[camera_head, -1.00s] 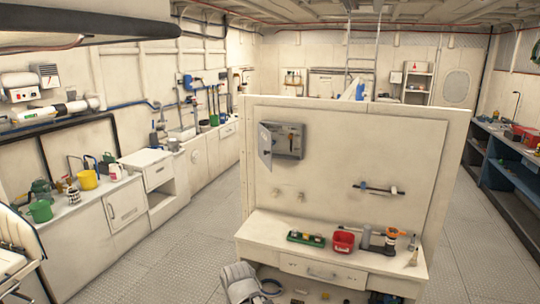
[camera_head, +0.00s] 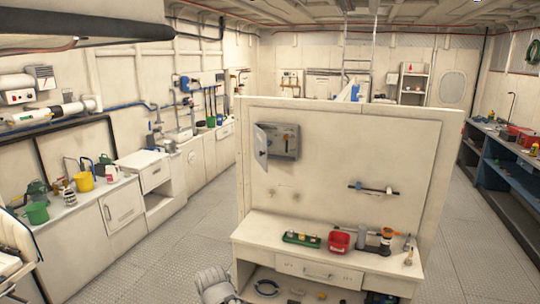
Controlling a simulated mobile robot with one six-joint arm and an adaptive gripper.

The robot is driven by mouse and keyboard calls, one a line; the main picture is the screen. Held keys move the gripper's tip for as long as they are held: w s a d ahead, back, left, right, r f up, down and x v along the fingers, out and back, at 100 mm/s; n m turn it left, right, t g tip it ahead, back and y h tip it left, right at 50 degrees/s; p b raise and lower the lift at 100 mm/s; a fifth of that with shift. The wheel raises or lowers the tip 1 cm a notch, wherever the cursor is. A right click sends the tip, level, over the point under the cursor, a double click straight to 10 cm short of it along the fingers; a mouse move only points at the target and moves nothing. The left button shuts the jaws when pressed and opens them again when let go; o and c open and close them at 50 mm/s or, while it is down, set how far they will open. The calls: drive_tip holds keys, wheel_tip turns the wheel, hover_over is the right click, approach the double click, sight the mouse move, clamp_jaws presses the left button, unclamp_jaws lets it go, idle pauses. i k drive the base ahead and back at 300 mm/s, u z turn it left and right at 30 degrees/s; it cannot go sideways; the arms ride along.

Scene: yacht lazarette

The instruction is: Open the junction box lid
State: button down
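The junction box (camera_head: 285,140) is a grey box mounted on the upper left of the cream panel in the middle of the room. Its lid (camera_head: 261,146) stands swung out from the box's left edge, so the lid is open and the inside shows. Dark and small coloured parts show inside, too small to make out. My gripper's fingers cannot be seen. A light grey rounded piece at the bottom edge may be part of my arm; nothing of it touches the box.
A workbench (camera_head: 262,250) juts out below the panel, carrying a red bin (camera_head: 339,242), a green tray (camera_head: 301,239) and an orange-topped tool (camera_head: 387,238). A blue-ended bar (camera_head: 373,188) is on the panel. Open floor (camera_head: 180,260) lies left and right of the bench.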

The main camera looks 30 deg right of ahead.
sight(260, 137)
drive_tip(key=u, duration=0.05)
drive_tip(key=i, duration=0.95)
drive_tip(key=z, duration=0.05)
